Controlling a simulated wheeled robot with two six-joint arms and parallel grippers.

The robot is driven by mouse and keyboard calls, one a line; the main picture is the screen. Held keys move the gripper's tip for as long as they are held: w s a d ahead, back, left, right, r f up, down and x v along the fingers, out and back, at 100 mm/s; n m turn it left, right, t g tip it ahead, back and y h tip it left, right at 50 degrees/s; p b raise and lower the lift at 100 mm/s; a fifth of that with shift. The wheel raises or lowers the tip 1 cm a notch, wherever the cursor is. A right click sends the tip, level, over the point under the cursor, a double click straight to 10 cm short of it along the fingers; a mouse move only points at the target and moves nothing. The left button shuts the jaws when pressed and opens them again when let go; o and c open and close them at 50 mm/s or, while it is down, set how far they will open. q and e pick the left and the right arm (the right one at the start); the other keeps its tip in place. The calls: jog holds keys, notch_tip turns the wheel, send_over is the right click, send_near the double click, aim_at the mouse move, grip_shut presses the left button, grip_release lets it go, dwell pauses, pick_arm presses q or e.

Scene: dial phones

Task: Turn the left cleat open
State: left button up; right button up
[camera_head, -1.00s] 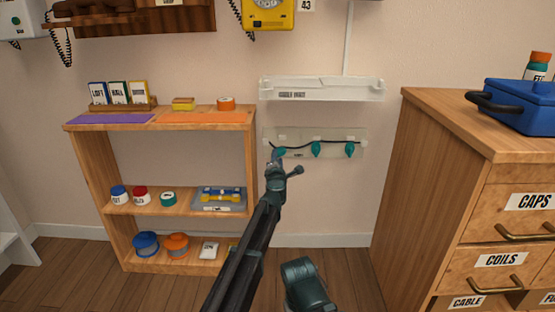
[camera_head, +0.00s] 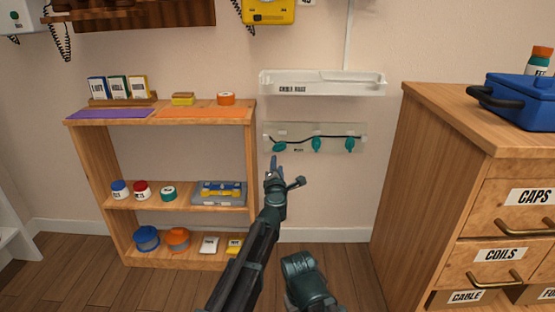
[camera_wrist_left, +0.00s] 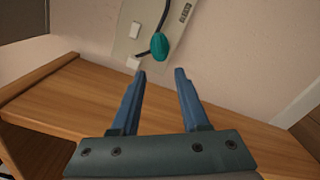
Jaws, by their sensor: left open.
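The left cleat (camera_head: 279,146) is a teal knob on a pale wall plate (camera_head: 298,130), at the left end of a row of three teal cleats. A dark cord runs along the row. My right gripper is not in view.
A white ledge (camera_head: 322,83) juts out above the plate. A wooden shelf (camera_head: 180,204) with jars, tape rolls and boxes stands at the left. A wooden drawer cabinet (camera_head: 430,150) with a blue toolbox (camera_head: 520,103) stands at the right. Bare wall lies below the plate.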

pick_arm(q)
jog(key=s, duration=0.4)
jog(key=shift+s, duration=0.15)
